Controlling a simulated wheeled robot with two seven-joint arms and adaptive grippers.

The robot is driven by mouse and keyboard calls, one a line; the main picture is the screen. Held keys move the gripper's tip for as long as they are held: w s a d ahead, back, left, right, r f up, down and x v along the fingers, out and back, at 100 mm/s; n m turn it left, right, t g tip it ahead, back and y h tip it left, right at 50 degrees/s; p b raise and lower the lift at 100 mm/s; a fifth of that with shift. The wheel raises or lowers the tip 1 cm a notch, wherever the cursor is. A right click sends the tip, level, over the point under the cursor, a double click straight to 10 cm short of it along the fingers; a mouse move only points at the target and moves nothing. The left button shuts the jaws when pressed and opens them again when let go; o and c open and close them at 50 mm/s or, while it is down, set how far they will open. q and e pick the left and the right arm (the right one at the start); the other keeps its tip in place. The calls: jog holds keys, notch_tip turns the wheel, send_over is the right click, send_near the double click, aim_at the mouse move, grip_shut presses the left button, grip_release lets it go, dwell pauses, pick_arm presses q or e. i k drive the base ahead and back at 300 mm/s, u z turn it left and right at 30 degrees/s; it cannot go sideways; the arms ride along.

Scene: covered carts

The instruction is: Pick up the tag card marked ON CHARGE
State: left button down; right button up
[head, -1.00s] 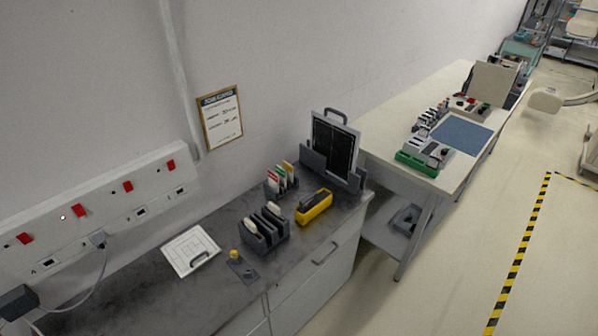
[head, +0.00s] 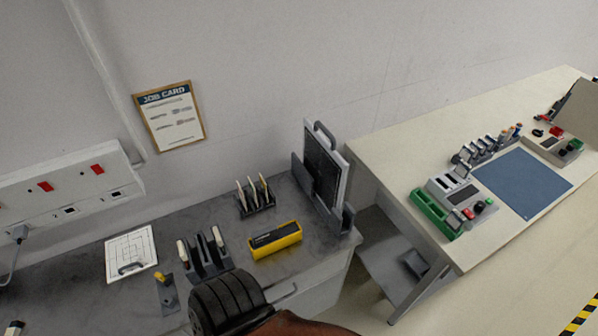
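Several thin tag cards (head: 252,190) stand upright in a small dark rack (head: 262,208) on the grey counter, in the head view. They show nearly edge-on, so I cannot read which one is marked ON CHARGE. A larger dark slotted holder (head: 207,268) stands nearer and to the left, with pale-topped items in some of its slots. Neither gripper's fingers show in the head view. A dark ribbed part and a brown link of my own arm enter at the bottom and hide the counter's front edge there.
A yellow box (head: 275,240) lies right of the slotted holder. A dark panel with a handle (head: 325,165) stands behind, at the counter's right end. A white board (head: 131,252) lies at left, below wall sockets (head: 60,195). A job card (head: 170,117) hangs above.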

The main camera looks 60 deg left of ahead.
aim_at(263, 187)
jog(key=i, duration=1.05)
jog(key=u, duration=3.8)
